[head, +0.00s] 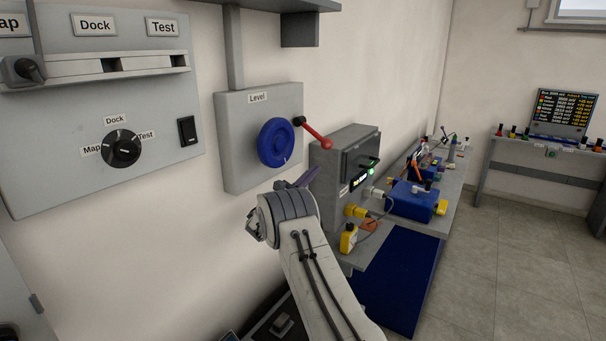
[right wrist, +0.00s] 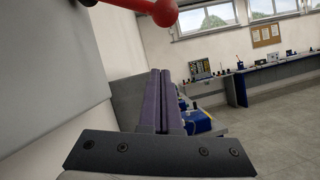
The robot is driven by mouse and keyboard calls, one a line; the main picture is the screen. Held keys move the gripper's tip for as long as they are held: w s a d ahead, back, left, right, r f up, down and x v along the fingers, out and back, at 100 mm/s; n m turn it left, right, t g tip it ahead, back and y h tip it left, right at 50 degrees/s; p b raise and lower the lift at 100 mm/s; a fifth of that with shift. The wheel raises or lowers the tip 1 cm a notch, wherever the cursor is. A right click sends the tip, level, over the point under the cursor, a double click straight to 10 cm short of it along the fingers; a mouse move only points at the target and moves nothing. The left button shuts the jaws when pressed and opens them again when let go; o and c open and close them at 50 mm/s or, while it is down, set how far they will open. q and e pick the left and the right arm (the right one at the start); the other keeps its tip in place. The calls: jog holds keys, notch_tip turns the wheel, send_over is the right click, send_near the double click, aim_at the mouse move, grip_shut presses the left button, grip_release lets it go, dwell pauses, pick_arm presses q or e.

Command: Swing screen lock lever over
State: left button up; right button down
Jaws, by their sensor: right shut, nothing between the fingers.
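A red lever (head: 315,133) with a black pivot and a round red knob sits by the right edge of the grey Level panel (head: 235,150). It slants down to the right from the pivot. Its red knob (right wrist: 165,12) also shows at the top of the right wrist view, partly cut off. My right gripper (head: 306,176) is below the lever, apart from it, with its purple fingers shut and empty. The fingers (right wrist: 161,95) also show together in the right wrist view. My left gripper is not in view. No lettering marks the lever as the screen lock.
A blue dial (head: 276,143) is on the Level panel, left of the lever. A grey box (head: 328,165) with a lit display stands just right of my right gripper. A bench with a blue case (head: 408,202) is beyond it. Floor on the right is open.

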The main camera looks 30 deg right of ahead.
aim_at(315, 133)
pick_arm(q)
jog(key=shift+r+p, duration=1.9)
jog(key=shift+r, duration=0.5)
pick_arm(e)
jog(key=shift+s+d+r, duration=0.15)
jog(key=shift+d+r, duration=0.15)
jog(key=shift+r, duration=0.45)
jog(key=shift+s+d+r, duration=0.2)
jog(key=shift+d+r, duration=0.1)
jog(key=shift+r, duration=0.5)
jog(key=shift+s+d+r, duration=0.15)
jog(key=shift+d+r, duration=0.15)
jog(key=shift+r, duration=0.45)
